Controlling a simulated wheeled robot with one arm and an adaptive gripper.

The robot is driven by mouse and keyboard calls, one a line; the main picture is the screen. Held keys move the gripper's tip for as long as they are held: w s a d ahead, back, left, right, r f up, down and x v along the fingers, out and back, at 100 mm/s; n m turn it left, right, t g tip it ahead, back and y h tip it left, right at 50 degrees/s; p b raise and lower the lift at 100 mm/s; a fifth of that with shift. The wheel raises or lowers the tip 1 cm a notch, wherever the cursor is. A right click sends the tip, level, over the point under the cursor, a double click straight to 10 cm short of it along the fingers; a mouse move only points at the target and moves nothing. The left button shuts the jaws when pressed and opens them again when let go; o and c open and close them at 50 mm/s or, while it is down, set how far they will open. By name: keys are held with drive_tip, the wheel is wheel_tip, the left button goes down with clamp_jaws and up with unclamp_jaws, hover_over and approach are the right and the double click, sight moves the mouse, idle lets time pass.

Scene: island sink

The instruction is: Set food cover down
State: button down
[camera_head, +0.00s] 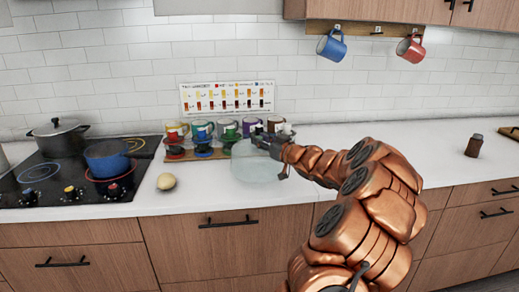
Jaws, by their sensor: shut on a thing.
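The food cover (257,168) is a pale, see-through dome at the middle of the white counter in the head view. My gripper (268,143) is shut on its top, reaching in from the right. The cover looks upright, with its rim low near the front part of the counter. I cannot tell whether the rim touches the counter or hangs just above it. My gripper hides part of the cover's top, and the fingertips are small in the picture.
A wooden rack (196,153) of colored mugs and cups stands just left of and behind the cover. A pale round item (166,181) lies farther left, beside the black cooktop (60,180) with pots. The counter to the right is clear up to a brown jar (474,145).

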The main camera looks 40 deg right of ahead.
sight(261, 149)
drive_tip(key=shift+a+f, duration=0.1)
drive_tip(key=shift+f, duration=1.6)
drive_tip(key=shift+f, duration=0.1)
drive_tip(key=c, duration=0.8)
unclamp_jaws()
drive_tip(key=shift+c, duration=0.2)
drive_tip(key=shift+r, duration=0.2)
drive_tip(key=shift+s+f, duration=0.1)
drive_tip(key=shift+s, duration=0.1)
drive_tip(key=s+b, duration=0.1)
drive_tip(key=s, duration=1)
drive_tip(key=shift+s+a, duration=0.25)
drive_tip(key=shift+a, duration=0.1)
